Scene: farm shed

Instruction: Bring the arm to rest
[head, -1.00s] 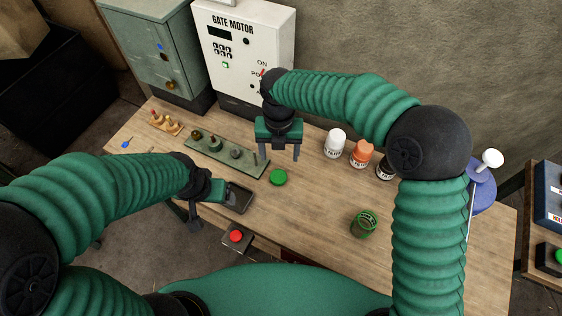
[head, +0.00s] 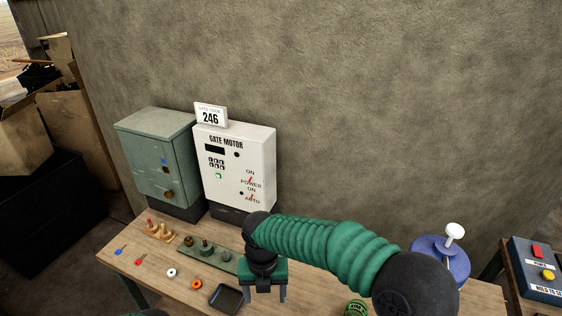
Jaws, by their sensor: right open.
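My right arm reaches in from the lower right over the wooden table (head: 180,281). Its green and black gripper (head: 264,296) points down with its two fingers apart and nothing seen between them. It hangs in front of the white gate motor box (head: 234,178), to the right of a small black tray (head: 225,298). The fingertips lie near the lower picture edge, and I cannot tell their height over the table. My left gripper is out of view; only a bit of green shows at the bottom edge.
A green cabinet (head: 155,160) stands left of the motor box. A green strip with pegs (head: 207,252), a wooden peg block (head: 160,233) and small loose parts lie on the table. A blue round thing with a white knob (head: 440,258) and a blue control box (head: 536,270) are right.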

